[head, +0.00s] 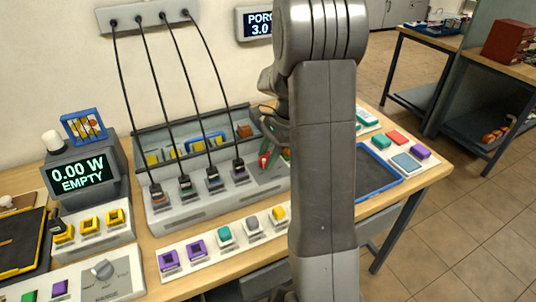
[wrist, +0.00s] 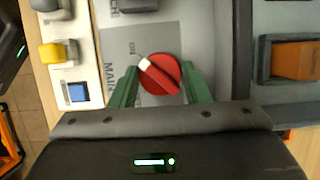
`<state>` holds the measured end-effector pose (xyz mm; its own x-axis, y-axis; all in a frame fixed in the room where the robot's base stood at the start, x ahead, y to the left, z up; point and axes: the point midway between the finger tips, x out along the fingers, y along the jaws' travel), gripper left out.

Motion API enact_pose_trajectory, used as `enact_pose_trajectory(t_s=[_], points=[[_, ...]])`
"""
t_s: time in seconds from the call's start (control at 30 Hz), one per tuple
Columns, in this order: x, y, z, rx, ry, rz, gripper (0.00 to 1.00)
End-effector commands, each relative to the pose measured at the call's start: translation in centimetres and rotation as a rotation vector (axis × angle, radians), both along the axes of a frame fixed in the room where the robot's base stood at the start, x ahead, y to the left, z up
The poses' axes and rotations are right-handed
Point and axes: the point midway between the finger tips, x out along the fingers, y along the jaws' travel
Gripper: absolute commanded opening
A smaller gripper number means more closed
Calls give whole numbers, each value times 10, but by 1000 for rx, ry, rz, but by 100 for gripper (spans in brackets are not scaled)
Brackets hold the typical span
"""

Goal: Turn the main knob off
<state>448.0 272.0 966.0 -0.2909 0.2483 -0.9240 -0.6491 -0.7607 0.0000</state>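The main knob (wrist: 160,74) is round and red with a white pointer bar, on a grey panel (wrist: 118,60) in the wrist view. The pointer slants to the upper left, toward a small label that I cannot read surely. My gripper (wrist: 160,88) has two green fingers, one on each side of the knob, spread apart. I cannot tell whether they touch the knob. In the head view a bit of the red knob (head: 264,160) shows beside my gripper; my arm hides the rest.
Several black cables run from a wall box (head: 150,14) to the grey charger (head: 215,205). A display (head: 80,175) reads 0.00 W EMPTY. A strip of coloured blocks (head: 225,250) lies in front. An orange block (wrist: 295,61) sits right of the knob in the wrist view.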

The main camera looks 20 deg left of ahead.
Motion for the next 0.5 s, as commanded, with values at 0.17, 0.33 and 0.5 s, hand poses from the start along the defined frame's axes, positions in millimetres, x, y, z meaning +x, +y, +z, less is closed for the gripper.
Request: enact_pose_trajectory(t_s=[0.17,0.33,0.5], points=[[0,0,0,-1,1,0,20],[0,0,1,-1,1,21,20],[1,0,2,-1,1,89,20]])
